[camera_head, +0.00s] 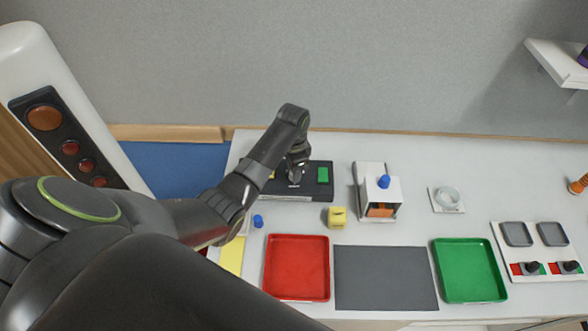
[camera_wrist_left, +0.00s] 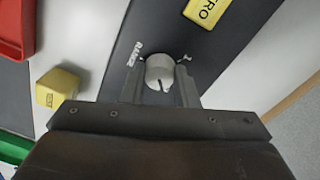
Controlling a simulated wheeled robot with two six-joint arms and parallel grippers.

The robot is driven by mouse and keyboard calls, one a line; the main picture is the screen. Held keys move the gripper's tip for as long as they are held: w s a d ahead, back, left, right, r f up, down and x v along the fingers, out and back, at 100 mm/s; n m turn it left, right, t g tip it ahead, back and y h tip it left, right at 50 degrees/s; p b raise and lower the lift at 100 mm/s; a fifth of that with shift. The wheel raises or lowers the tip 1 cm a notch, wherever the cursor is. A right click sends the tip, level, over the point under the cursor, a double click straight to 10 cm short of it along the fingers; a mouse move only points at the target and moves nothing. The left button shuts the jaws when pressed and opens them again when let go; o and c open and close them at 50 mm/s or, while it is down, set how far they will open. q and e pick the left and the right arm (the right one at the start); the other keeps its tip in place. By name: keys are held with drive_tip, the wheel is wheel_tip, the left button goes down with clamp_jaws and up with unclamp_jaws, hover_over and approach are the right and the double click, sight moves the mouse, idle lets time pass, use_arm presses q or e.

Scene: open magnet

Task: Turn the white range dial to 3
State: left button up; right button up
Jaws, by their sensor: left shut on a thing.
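The white range dial (camera_wrist_left: 161,71) is a round knob with a dark notch on its near side, set in a dark panel (camera_wrist_left: 145,24). The word RANGE is printed to its left and a small mark, too small to read surely, to its right. My left gripper (camera_wrist_left: 160,88) has one finger on each side of the dial and is shut on it. In the head view my left gripper (camera_head: 296,176) is over the dark panel (camera_head: 318,192), hiding most of the dial. My right gripper is not in view.

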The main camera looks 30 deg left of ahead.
use_arm(q)
drive_tip(key=shift+o, duration=0.2)
idle(0.3)
drive_tip(key=o, duration=1)
drive_tip(key=shift+w, duration=0.1)
drive_tip(key=shift+c, duration=0.2)
